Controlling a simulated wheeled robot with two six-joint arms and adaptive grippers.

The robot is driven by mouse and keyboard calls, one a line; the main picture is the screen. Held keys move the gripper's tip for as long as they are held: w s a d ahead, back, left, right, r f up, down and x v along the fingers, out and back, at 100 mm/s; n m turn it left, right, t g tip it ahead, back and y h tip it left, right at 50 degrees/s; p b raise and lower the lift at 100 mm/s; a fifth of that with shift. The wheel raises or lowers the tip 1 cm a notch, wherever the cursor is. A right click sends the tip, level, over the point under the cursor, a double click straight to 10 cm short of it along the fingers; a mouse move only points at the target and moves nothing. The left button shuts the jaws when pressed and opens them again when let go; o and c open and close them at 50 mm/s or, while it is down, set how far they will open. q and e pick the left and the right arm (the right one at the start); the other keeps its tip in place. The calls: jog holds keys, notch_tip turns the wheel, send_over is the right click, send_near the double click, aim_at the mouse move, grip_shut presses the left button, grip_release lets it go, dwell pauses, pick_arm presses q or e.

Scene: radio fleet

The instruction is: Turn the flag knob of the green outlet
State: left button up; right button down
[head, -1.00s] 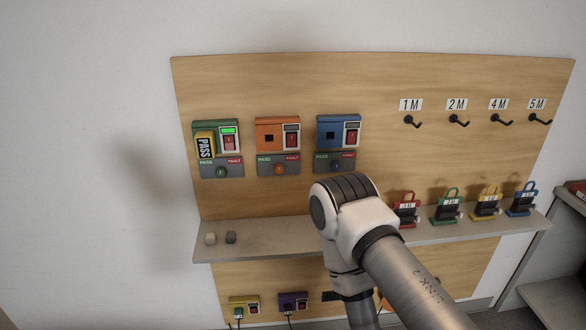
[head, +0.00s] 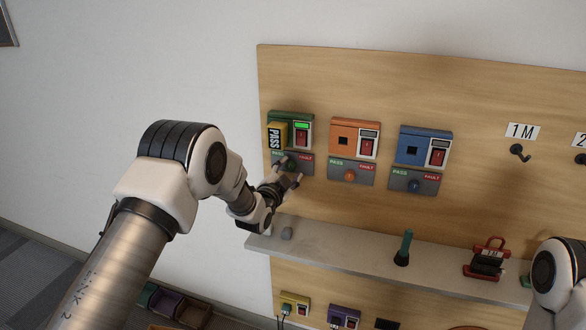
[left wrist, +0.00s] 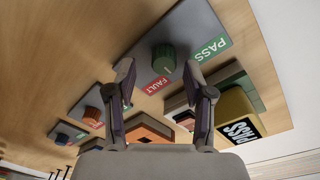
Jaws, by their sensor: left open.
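The green outlet (head: 290,117) is on the upper left of the wooden board, with a yellow PASS block (head: 277,138), a lit green display and a red switch. Below it is a grey panel with PASS and FAULT labels and the green flag knob (head: 291,164). In the left wrist view the green knob (left wrist: 163,58) shows a pale mark on its face. My left gripper (head: 290,178) is open at this panel. In the left wrist view its fingertips (left wrist: 167,80) stand either side of the knob, with nothing visibly held. Contact cannot be told. My right gripper is out of view.
The orange outlet (head: 355,137) and blue outlet (head: 425,146) are to the right, each above its own knob panel.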

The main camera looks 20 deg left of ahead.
pick_arm(q)
jog(key=shift+w, duration=0.35)
jog(key=shift+a, duration=0.35)
jog(key=shift+d, duration=0.1)
grip_shut()
jog(key=shift+n, duration=0.3)
jog(key=shift+f+n+b, duration=0.2)
jog(key=shift+n+b, duration=0.5)
jog(key=shift+b, duration=0.05)
jog(key=shift+n+b, duration=0.75)
jog(key=shift+n, duration=0.45)
jog(key=n+b, duration=0.2)
jog(key=n, duration=0.2)
jog(key=shift+n, duration=0.4)
